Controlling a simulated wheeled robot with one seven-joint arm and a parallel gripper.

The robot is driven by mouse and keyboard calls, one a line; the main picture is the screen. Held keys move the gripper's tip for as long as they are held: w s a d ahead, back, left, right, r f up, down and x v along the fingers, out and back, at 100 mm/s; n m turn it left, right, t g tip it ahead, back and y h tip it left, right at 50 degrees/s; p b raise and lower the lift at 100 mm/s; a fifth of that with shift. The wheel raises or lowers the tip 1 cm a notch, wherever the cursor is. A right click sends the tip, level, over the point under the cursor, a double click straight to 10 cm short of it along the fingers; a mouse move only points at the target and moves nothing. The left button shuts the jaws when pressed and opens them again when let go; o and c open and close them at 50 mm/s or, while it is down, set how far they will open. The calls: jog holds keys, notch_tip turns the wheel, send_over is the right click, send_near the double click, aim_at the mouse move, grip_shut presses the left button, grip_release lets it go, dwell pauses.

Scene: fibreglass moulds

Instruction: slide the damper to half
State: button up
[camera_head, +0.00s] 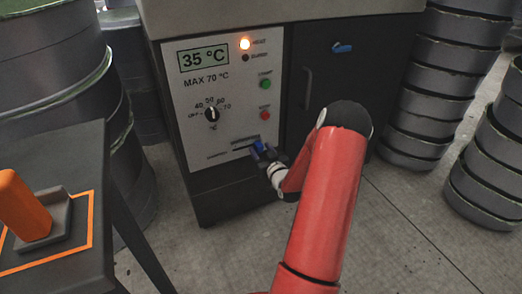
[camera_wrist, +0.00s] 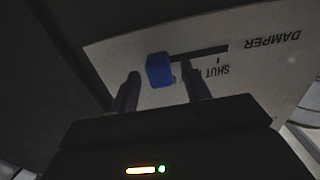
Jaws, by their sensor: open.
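The damper is a blue slider knob (camera_wrist: 159,70) on a dark slot (camera_wrist: 205,53) in the pale control panel (camera_head: 218,100). In the wrist view, upside down, the knob is at the slot's left end, and the words DAMPER and SHUT can be read near the slot. My gripper (camera_wrist: 160,85) is open, with one finger on each side of the knob's lower part; I cannot tell whether either touches it. In the head view my gripper (camera_head: 262,155) is at the panel's lower right, and the blue knob (camera_head: 259,146) shows partly between its fingers.
The panel has a 35 °C display (camera_head: 205,58), a temperature dial (camera_head: 211,114), a green button (camera_head: 265,84) and a red button (camera_head: 265,114). A table (camera_head: 75,160) with an orange object (camera_head: 22,205) is at the left. Stacked grey moulds (camera_head: 440,75) stand at the right.

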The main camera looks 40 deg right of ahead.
jog(key=shift+w, duration=0.15)
grip_shut()
jog(key=shift+w+a+b, duration=0.25)
jog(key=shift+a+b, duration=0.25)
jog(key=shift+a, duration=0.5)
jog(key=shift+w+a+b, duration=0.2)
jog(key=shift+a+b, duration=0.25)
jog(key=shift+a, duration=0.55)
grip_release()
jog(key=v, duration=0.8)
